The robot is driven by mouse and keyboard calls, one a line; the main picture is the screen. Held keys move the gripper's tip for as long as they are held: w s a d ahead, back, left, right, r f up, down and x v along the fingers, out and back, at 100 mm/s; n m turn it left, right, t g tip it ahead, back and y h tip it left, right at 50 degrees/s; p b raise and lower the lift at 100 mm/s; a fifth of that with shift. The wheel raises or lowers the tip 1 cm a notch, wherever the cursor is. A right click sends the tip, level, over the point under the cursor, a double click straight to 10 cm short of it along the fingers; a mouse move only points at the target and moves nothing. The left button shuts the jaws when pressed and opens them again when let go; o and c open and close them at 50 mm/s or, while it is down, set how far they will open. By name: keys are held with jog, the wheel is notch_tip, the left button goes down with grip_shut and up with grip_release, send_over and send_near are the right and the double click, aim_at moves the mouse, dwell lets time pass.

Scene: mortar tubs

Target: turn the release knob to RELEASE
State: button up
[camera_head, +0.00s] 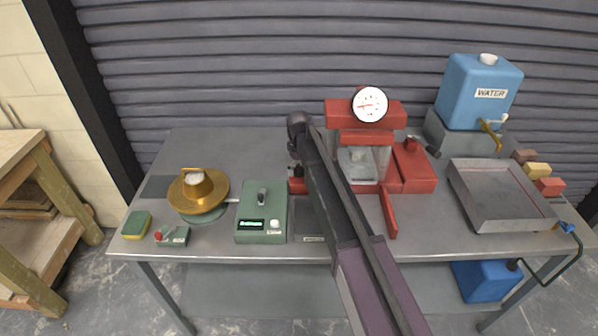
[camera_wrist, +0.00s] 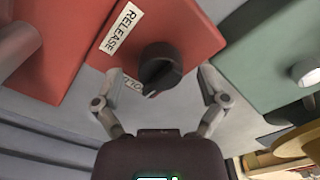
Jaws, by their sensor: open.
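The release knob (camera_wrist: 160,68) is black and round with a raised pointer bar, on a red block (camera_wrist: 192,28). A white RELEASE label (camera_wrist: 121,28) is beside it. A second label (camera_wrist: 131,82) is partly hidden by the knob. The pointer end is towards the lower left in the wrist view, near the second label and away from RELEASE. My gripper (camera_wrist: 150,82) is open, its fingers on either side of the knob, with no clear contact. In the head view, my arm covers much of this area; the red block (camera_head: 297,187) shows at the press's left.
The red press (camera_head: 412,168) with a dial gauge (camera_head: 370,104) stands right of my arm. A green box (camera_head: 262,222) with a display stands left of it. A brass bowl (camera_head: 200,203) is farther left. A grey tray (camera_head: 500,196) and blue water tank (camera_head: 480,92) are at the right.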

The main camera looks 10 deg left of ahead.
dwell(0.3)
jog(key=c, duration=1.2)
jog(key=shift+o, duration=0.2)
jog(key=shift+m, duration=0.4)
jog(key=m, duration=0.3)
jog(key=shift+m, duration=0.3)
jog(key=m, duration=0.4)
jog(key=shift+m, duration=0.3)
jog(key=m, duration=0.4)
jog(key=shift+s, duration=0.1)
jog(key=m, duration=0.4)
jog(key=shift+m, duration=0.4)
